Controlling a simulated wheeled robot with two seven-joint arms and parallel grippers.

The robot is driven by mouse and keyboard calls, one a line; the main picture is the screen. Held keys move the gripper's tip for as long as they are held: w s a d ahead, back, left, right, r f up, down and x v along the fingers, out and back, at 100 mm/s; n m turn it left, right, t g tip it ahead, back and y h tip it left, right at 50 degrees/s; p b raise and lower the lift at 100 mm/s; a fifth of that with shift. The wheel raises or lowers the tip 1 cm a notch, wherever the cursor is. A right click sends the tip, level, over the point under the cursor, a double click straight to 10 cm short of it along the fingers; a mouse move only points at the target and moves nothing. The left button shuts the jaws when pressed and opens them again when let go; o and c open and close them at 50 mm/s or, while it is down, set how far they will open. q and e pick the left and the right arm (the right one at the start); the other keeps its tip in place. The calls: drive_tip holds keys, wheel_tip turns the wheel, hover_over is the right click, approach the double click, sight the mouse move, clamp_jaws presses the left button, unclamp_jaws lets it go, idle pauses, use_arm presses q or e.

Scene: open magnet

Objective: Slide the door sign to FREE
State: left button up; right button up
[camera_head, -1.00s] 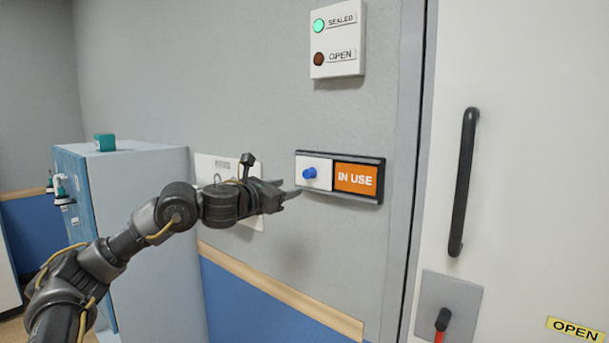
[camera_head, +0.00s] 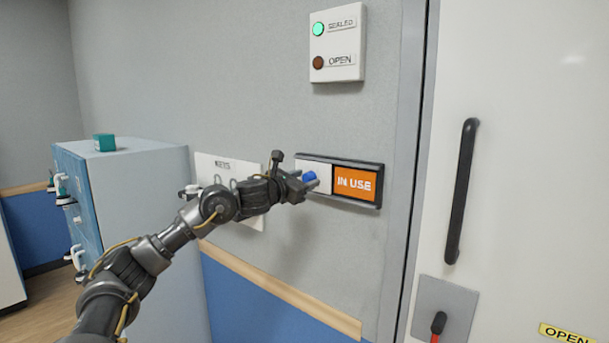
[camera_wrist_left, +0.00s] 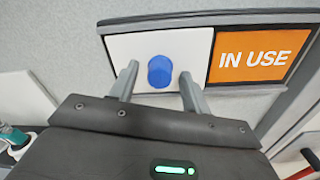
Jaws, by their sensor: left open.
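The door sign (camera_head: 356,184) is a dark frame on the grey wall, with an orange IN USE panel showing on its right. A white slider plate (camera_head: 318,172) covers its left part and carries a blue knob (camera_head: 309,177). My left gripper (camera_head: 306,183) is at the knob. In the left wrist view the blue knob (camera_wrist_left: 161,71) stands between the two open fingers of my left gripper (camera_wrist_left: 158,85), with a gap on each side. The IN USE panel (camera_wrist_left: 258,55) is to their right. My right gripper is not in view.
A panel with SEALED lit green and OPEN dark (camera_head: 338,43) is above the sign. A KEYS board (camera_head: 213,170) and a blue-grey cabinet (camera_head: 140,200) are left.

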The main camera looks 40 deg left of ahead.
use_arm(q)
drive_tip(key=shift+w, duration=0.25)
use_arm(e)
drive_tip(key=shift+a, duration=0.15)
